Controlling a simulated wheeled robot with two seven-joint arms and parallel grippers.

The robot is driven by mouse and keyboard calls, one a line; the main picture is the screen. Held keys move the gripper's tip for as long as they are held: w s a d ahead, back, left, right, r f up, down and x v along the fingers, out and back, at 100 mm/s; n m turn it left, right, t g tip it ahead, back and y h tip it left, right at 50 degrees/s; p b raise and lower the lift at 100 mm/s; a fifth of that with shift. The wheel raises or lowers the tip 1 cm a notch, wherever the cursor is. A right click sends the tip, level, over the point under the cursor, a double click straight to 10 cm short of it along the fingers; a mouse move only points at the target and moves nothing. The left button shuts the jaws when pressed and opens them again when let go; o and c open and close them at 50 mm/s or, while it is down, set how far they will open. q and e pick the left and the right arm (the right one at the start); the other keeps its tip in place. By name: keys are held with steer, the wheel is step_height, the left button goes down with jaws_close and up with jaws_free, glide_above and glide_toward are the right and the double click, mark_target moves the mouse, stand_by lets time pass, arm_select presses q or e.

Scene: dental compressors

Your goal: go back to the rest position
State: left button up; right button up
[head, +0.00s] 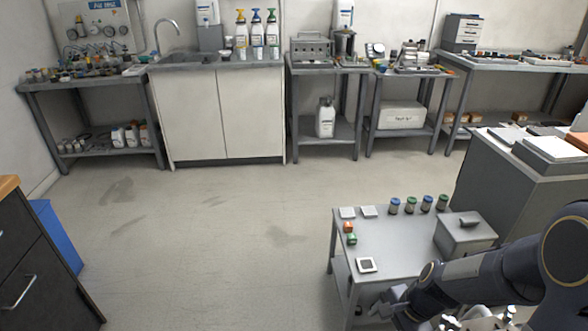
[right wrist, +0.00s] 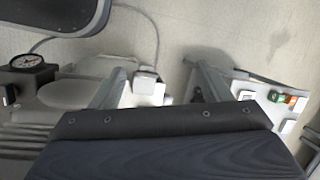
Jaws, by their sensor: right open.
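My right arm comes in from the right in the head view and is bent low over the front of the small grey table (head: 398,248). Its gripper (head: 378,308) is down by the table's front edge, partly hidden by the arm. In the right wrist view the two fingers of the right gripper (right wrist: 158,82) stand wide apart, with nothing held between them. A white fitting with a grey hose (right wrist: 148,88) shows behind the gap. My left arm and gripper are not in view.
The small table carries jars (head: 410,205), a grey lidded box (head: 465,234), a white-framed square (head: 366,265) and green and orange pieces. A gauge (right wrist: 28,63) is near the right gripper. A grey cabinet (head: 500,180) stands at right. The floor (head: 200,220) is clear at left.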

steer(key=s+r+n+t, duration=0.4)
steer(key=s+r+n, duration=0.8)
steer(key=s+r, duration=0.35)
step_height(320, 180, up, 16)
steer(key=p, duration=1.5)
steer(key=shift+w+a+r, duration=0.15)
steer(key=shift+w+a, duration=0.15)
steer(key=shift+w, duration=0.05)
